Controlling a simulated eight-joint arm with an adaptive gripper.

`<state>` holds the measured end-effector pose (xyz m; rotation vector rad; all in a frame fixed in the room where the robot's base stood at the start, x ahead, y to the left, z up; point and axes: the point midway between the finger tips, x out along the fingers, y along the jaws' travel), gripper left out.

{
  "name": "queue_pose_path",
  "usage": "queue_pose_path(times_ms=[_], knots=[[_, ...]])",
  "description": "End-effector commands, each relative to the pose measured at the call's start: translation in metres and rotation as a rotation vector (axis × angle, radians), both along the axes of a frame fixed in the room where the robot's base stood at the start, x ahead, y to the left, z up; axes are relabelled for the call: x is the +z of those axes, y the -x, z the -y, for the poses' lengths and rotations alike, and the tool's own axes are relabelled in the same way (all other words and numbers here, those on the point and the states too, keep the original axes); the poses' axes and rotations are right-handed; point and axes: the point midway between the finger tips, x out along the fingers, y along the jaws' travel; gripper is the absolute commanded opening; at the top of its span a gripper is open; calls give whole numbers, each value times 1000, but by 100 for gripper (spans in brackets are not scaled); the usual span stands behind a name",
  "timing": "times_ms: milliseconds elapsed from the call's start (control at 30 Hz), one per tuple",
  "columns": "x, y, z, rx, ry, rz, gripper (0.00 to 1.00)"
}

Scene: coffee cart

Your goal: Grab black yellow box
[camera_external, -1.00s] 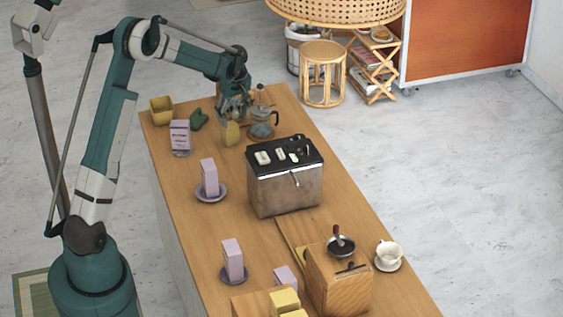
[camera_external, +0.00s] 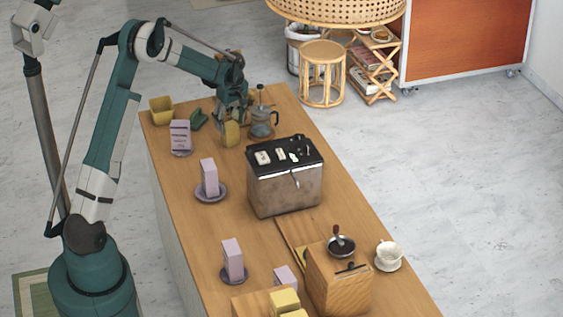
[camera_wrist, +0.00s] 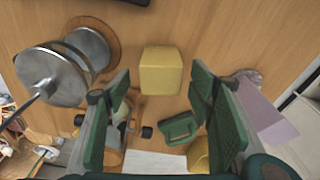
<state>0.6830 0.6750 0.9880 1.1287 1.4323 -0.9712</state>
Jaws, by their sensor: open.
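A plain yellow box (camera_external: 231,134) stands on the wooden counter just under my gripper (camera_external: 231,116). In the wrist view the yellow box (camera_wrist: 160,70) is near the upper middle, lying beyond the gap between my fingers (camera_wrist: 159,88). The fingers are open and spread to its left and right, with nothing held between them. I cannot tell whether either finger touches the box. I see no clear black part on it.
A metal French press (camera_wrist: 70,68) stands close on the left in the wrist view. A green object (camera_wrist: 180,127), a yellow container (camera_external: 162,111) and a pale purple box (camera_external: 180,134) are near. A silver machine (camera_external: 285,185) stands farther along the counter.

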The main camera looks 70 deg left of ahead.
Motion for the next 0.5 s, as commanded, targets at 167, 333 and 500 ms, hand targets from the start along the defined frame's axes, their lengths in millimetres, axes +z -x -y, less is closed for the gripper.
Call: queue_pose_path(times_ms=[167, 333, 500], knots=[[-2, 0, 0, 0, 0, 0, 54], [-2, 0, 0, 0, 0, 0, 54], [-9, 1, 0, 0, 0, 0, 54]])
